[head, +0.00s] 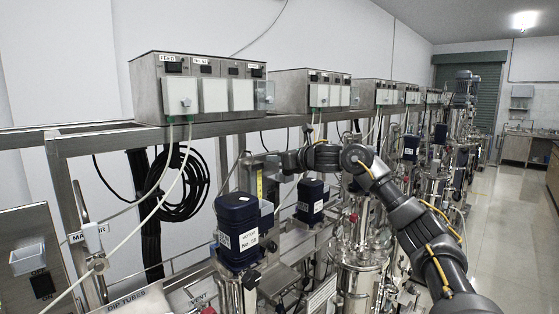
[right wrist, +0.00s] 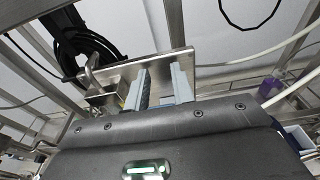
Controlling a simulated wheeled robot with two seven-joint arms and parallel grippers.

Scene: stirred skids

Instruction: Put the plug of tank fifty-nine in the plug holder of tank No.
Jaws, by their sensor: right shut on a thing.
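My right gripper (head: 284,162) reaches in from the right, behind the blue motor marked No. 5-something (head: 238,229). In the right wrist view its two grey fingers (right wrist: 158,90) are at a steel plate (right wrist: 190,62) with a bent rod. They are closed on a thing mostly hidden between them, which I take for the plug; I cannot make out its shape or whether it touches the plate. A pale plug (head: 92,238) with a white cable hangs at the left tank's panel. My left gripper is not in view.
Steel control boxes (head: 150,105) with white covers stand along the rail (head: 110,143). A black cable coil (head: 182,190) hangs below them. A second blue motor (head: 311,196) and steel tank fittings crowd the area under my arm. The aisle floor (head: 505,215) at right is clear.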

